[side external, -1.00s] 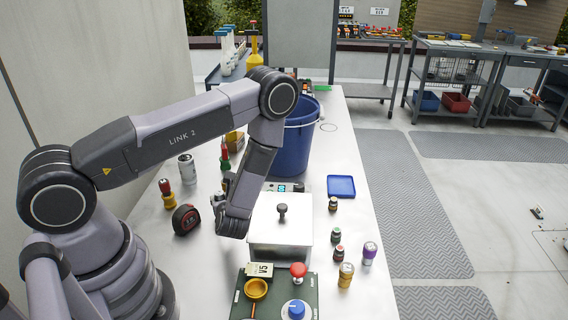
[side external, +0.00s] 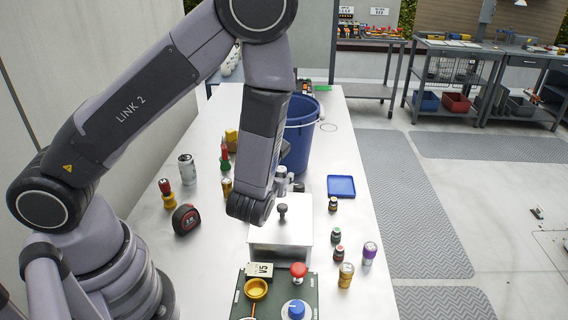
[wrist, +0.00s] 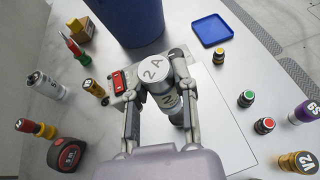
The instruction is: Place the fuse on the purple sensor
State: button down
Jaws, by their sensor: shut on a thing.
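The fuse appears to be the grey cylinder (wrist: 153,70) with a pale top marked "2A", upright between my fingers in the wrist view. My gripper (wrist: 160,100) is shut on it. In the side view the gripper (side external: 284,184) is partly hidden by my wrist, above the back of the white box. The purple sensor (side external: 369,253) is a short upright cylinder with a purple top and pale lower part, at the table's right. It also shows at the right edge of the wrist view (wrist: 302,113). My gripper is well to its left and further back.
A white lidded box (side external: 270,240) with a black knob (side external: 282,212) stands below my wrist. A blue bucket (side external: 300,145) and blue tray (side external: 341,187) are behind. A control panel (side external: 275,292) is in front.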

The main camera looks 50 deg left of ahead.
jog(key=s+d+r+m+t+h, duration=0.1)
jog(key=d+r+m+h, duration=0.1)
jog(key=d, duration=0.4)
jog(key=s+d+r+m+t+h, duration=0.1)
jog(key=d+r+m+h, duration=0.15)
jog(key=d, duration=0.45)
send_over(371, 246)
jog(key=f, duration=0.6)
jog(key=s+f, duration=0.1)
jog(key=f, duration=0.2)
jog(key=shift+a+f, duration=0.25)
jog(key=shift+w+d+f, duration=0.2)
jog(key=shift+w+f, duration=0.25)
jog(key=shift+f, duration=0.15)
jog(key=shift+w+f, duration=0.1)
jog(key=shift+f, duration=1.45)
jog(key=shift+f, duration=0.1)
jog(key=c, duration=0.9)
grip_release()
